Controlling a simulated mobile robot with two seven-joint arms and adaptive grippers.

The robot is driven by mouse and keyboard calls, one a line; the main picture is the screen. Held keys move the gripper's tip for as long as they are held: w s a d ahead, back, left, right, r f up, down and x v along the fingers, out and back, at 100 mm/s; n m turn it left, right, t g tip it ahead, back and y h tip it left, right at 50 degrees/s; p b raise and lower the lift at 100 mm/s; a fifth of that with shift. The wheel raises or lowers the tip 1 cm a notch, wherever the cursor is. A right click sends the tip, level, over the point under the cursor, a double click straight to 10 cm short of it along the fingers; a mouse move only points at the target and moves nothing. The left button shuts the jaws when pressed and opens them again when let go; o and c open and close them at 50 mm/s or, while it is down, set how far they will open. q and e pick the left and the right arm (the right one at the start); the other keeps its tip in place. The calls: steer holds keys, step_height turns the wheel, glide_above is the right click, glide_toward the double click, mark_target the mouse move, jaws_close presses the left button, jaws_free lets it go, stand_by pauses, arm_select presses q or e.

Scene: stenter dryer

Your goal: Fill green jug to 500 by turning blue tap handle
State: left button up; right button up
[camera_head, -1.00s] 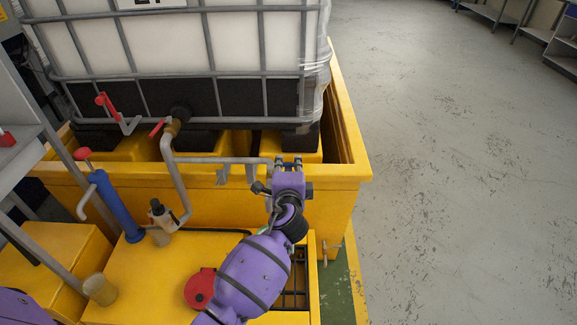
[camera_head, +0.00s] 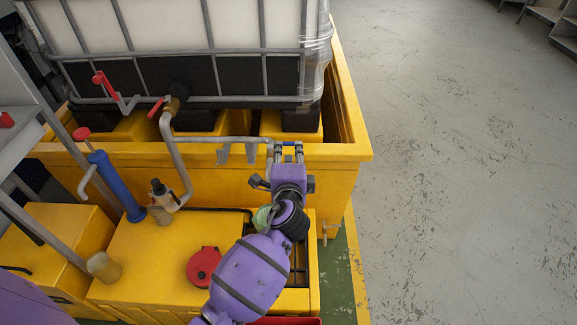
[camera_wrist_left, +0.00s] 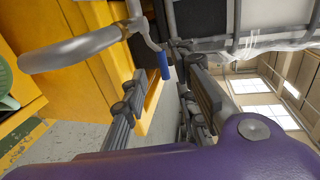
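The blue tap handle (camera_wrist_left: 164,66) shows in the left wrist view, at the end of the grey pipe fitting. In the head view I cannot make it out behind my gripper. My left gripper (camera_head: 285,149) is open at the right end of the grey pipe, in front of the yellow bund. In the left wrist view the fingers of this gripper (camera_wrist_left: 165,98) stand apart, with the handle showing between their tips and nothing clamped. The green jug (camera_head: 261,217) is mostly hidden behind my left arm; part of it shows at the left wrist view's edge (camera_wrist_left: 7,88). Its level cannot be read.
The yellow bund (camera_head: 220,170) holds a caged white tank (camera_head: 235,30). A blue hand pump (camera_head: 118,188), a small bottle (camera_head: 162,194), a beige cup (camera_head: 103,266) and a red cap (camera_head: 203,267) are on the yellow box at left. Open floor lies right.

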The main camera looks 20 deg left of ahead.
arm_select(q)
steer(key=v, duration=0.6)
steer(key=shift+s, duration=0.4)
steer(key=shift+d, duration=0.15)
steer(key=shift+c, duration=0.6)
